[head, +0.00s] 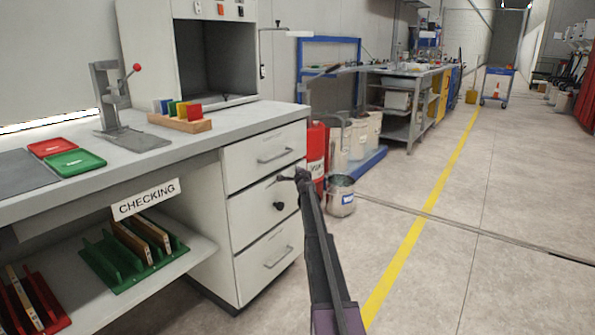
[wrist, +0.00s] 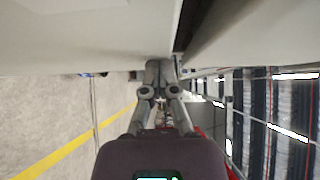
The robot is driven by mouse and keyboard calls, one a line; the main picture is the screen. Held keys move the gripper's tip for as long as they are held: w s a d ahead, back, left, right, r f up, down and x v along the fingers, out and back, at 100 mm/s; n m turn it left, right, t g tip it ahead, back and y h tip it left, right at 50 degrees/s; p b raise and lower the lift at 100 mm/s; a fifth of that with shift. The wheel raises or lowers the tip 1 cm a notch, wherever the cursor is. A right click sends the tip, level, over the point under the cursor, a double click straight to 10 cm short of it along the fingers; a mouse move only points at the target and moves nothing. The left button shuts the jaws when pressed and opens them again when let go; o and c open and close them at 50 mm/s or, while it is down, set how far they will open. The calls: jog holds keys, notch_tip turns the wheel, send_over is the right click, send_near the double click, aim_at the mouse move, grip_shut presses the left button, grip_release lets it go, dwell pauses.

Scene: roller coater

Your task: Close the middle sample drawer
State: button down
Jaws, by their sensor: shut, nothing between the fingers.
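The middle sample drawer (head: 255,208) is a white front with a round dark knob (head: 279,206), in the white drawer unit under the bench. In the head view it looks about level with the drawers above and below; any small gap is hard to judge. My gripper (head: 291,177) is shut and empty, near the upper right part of the middle drawer front. In the wrist view my gripper (wrist: 158,64) has its fingers together close to pale panels with a dark gap between them. I cannot tell whether the fingertips touch the front.
The top drawer (head: 262,148) and bottom drawer (head: 268,262) have bar handles and look shut. A red container (head: 316,150) and a metal bucket (head: 341,196) stand right of the unit, close to my arm.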

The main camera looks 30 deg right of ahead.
jog(key=s+d+v, duration=0.1)
jog(key=d+v, duration=0.1)
jog(key=v, duration=1.1)
jog(key=shift+d, duration=0.15)
